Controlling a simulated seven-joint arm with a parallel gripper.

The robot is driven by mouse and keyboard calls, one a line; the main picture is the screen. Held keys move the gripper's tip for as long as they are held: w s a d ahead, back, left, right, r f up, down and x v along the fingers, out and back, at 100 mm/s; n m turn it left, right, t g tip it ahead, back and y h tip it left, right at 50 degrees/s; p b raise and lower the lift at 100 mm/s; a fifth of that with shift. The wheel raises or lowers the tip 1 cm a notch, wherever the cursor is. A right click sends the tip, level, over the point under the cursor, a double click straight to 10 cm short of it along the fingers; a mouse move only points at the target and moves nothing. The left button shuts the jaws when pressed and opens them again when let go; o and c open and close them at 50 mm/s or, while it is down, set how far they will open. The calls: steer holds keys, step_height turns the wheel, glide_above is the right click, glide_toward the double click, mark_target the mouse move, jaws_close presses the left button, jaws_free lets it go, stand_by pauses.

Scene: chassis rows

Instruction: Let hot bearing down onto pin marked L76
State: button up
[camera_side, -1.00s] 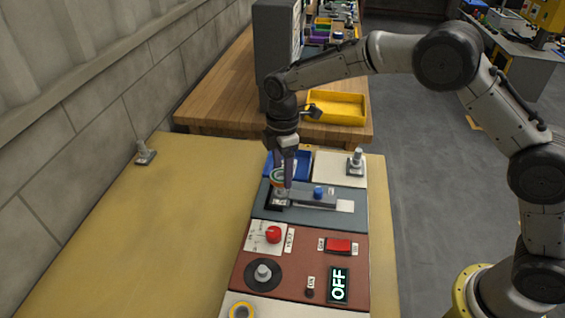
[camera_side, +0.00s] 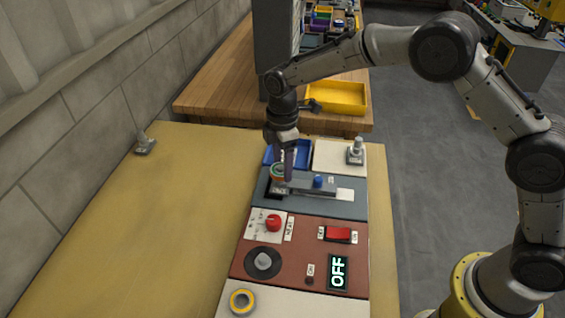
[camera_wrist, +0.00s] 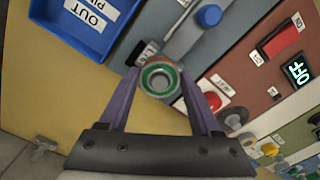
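The bearing (camera_wrist: 158,81) is a metal ring with a green band and copper-coloured edges. It sits between the two purple fingertips of my gripper (camera_wrist: 160,77), which touch it on both sides. In the side view the bearing (camera_side: 276,172) is at the blue-grey panel, directly above a dark square base (camera_side: 276,190). Grey metal shows through its bore, but I cannot tell whether it is around a post. Upright pins stand on the cream plate (camera_side: 355,150), on the dark disc (camera_side: 263,261) and by the wall (camera_side: 144,146). No label reading L76 is legible.
A blue tray (camera_wrist: 112,42) marked OUT lies beside the bearing. A grey bar with a blue knob (camera_side: 318,181) is close to its right. The red panel holds a red knob (camera_side: 273,223), a red switch (camera_side: 338,234) and an OFF display (camera_side: 338,271).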

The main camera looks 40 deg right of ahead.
steer(key=o, duration=0.5)
step_height(320, 180, up, 14)
steer(key=shift+f, duration=0.1)
stand_by(0.4)
step_height(320, 180, up, 7)
stand_by(0.8)
steer(key=shift+d, duration=0.1)
stand_by(0.5)
